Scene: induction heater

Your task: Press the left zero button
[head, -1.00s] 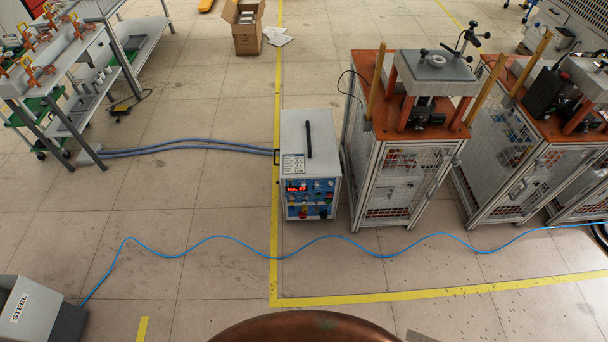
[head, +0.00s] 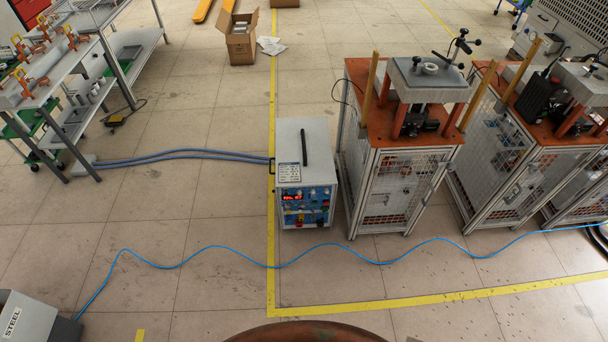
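The induction heater (head: 302,145) is a grey box with a dark handle on top. It stands on the floor near the middle of the head view. Its blue front panel (head: 306,206) faces me and carries a red lit display (head: 292,197), with several small knobs and buttons below and beside it. The panel is too small to tell which button is the left zero button. Neither of my grippers shows in the view.
A caged machine (head: 400,150) with an orange top stands close to the heater's right. Blue hoses (head: 190,154) run left to a workbench (head: 75,125). A thin blue cable (head: 320,252) crosses the floor in front. A grey STEEL box (head: 25,318) is at lower left.

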